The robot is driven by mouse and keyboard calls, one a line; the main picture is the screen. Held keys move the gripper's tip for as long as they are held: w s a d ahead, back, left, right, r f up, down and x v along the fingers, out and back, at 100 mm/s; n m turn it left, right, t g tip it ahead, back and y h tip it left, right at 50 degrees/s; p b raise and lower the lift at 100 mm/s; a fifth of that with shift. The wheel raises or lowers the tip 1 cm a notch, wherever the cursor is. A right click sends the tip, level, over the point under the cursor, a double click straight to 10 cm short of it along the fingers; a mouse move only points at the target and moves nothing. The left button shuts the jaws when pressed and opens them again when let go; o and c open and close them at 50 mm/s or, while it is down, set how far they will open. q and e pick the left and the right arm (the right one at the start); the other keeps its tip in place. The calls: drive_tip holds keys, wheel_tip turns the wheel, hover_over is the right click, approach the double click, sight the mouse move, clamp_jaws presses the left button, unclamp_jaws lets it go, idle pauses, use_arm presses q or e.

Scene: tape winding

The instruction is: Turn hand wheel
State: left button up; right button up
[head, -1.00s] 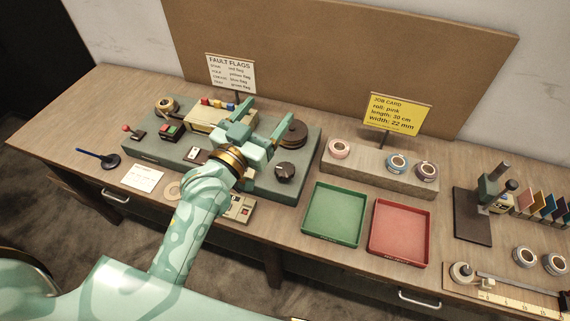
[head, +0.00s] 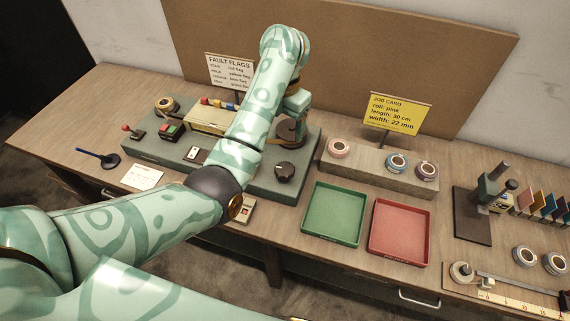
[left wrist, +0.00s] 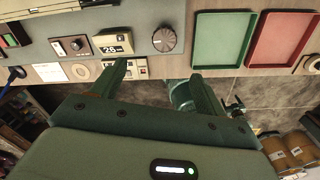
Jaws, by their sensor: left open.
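The brown hand wheel (head: 283,132) sits at the right rear of the grey machine (head: 255,185). My left gripper (head: 296,122) is right at the wheel, pointing down, and covers much of it in the head view. Whether the fingers touch the wheel cannot be told. In the left wrist view the two fingers of my left gripper (left wrist: 162,80) stand wide apart with nothing between them. The wheel cannot be made out in that view. A dark ridged knob (head: 285,171) is on the machine in front of the wheel; it also shows in the left wrist view (left wrist: 164,39). My right gripper is not in view.
A green tray (head: 334,240) and a red tray (head: 399,260) lie right of the machine. A block with tape rolls (head: 380,180) and a yellow job card (head: 394,113) stand behind them. A brown board (head: 400,50) rises behind the bench.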

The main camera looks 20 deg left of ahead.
sight(285, 168)
use_arm(q)
drive_tip(key=f+b, duration=0.3)
drive_tip(key=f, duration=0.2)
drive_tip(key=f+b, duration=0.2)
drive_tip(key=f, duration=0.4)
drive_tip(key=f+b, duration=0.3)
drive_tip(key=f, duration=0.2)
drive_tip(key=shift+d+f+b, duration=0.15)
drive_tip(key=shift+d+b, duration=0.1)
drive_tip(key=shift+b, duration=0.05)
drive_tip(key=c, duration=1)
drive_tip(key=shift+d+n, duration=0.1)
drive_tip(key=shift+n, duration=1.4)
